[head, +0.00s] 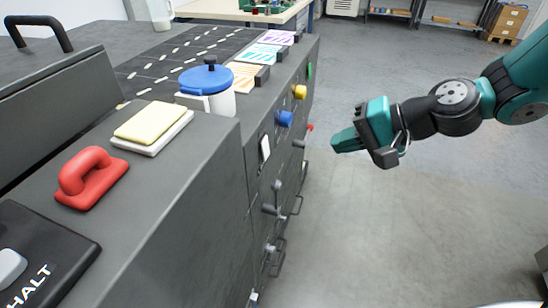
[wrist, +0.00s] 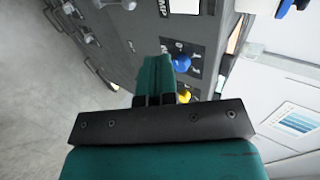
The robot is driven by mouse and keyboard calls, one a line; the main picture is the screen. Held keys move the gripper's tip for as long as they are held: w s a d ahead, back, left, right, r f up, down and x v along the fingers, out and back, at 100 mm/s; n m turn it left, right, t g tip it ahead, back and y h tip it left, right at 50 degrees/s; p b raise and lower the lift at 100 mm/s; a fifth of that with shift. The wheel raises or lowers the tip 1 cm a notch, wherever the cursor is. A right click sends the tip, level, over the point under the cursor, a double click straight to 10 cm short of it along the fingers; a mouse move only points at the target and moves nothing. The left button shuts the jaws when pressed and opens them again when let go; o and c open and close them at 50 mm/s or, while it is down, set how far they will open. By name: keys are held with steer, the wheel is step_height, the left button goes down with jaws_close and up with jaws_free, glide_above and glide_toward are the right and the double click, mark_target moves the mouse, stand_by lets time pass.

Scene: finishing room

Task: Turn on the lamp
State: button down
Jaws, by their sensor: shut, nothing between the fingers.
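A white rectangular plate (head: 265,148), which looks like a switch, sits on the dark front panel of the cabinet (head: 262,200). In the wrist view the white plate (wrist: 185,5) is at the top edge, with partly readable lettering beside it that ends in "AMP". My gripper (head: 340,141) is shut and empty, in the air to the right of the panel. In the wrist view its teal fingers (wrist: 163,68) are together, and the blue knob (wrist: 182,59) shows just beyond them. No lit lamp can be made out.
The panel also carries a blue knob (head: 284,118), a yellow knob (head: 299,91), a red knob (head: 310,127) and several dark levers (head: 277,185). A blue-lidded jar (head: 208,85) and a red handled block (head: 92,178) stand on top. The floor to the right is clear.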

glide_toward(268, 156)
step_height(268, 156, down, 3)
steer(key=a, duration=0.2)
steer(key=shift+w+a+f+p, duration=0.25)
steer(key=shift+w+a, duration=0.25)
steer(key=shift+a, duration=0.35)
steer(key=shift+w+a+f+p, duration=0.25)
steer(key=shift+w+a, duration=0.25)
steer(key=shift+a, duration=0.35)
